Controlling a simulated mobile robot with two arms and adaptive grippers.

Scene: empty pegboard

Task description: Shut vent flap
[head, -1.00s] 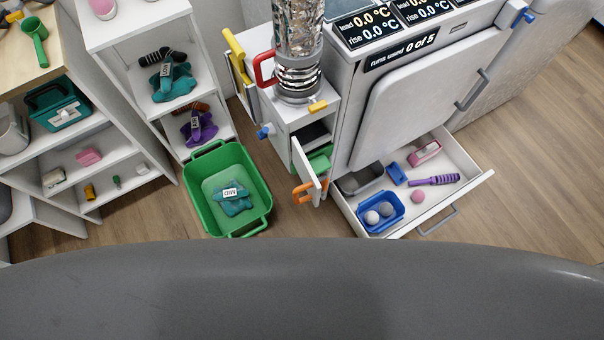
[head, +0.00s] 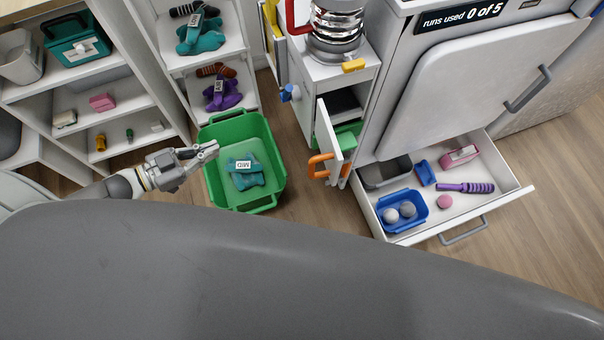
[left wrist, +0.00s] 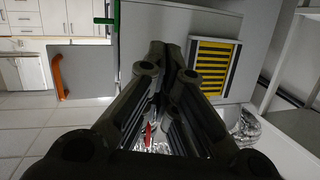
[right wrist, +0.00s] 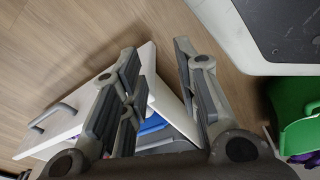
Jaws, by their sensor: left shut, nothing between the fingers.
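The vent flap cannot be singled out with certainty. A panel with a yellow edge handle (head: 271,20) stands out at the left of the narrow white cabinet, cut by the top of the head view. A yellow-and-black striped panel (left wrist: 214,68) shows in the left wrist view. A red handle (head: 293,16) sits beside the silver duct (head: 337,38). My left gripper (head: 214,149) is shut and empty over the left rim of the green bin, apart from the cabinet. My right gripper (right wrist: 157,50) is open and empty, seen only in its wrist view.
The cabinet's small door with an orange handle (head: 322,164) stands open. The drawer (head: 480,208) is pulled out, holding a blue tray (head: 402,211) and other items. The green bin (head: 216,180) stands on the floor. Shelves (head: 75,75) line the left. Floor is free between bin and drawer.

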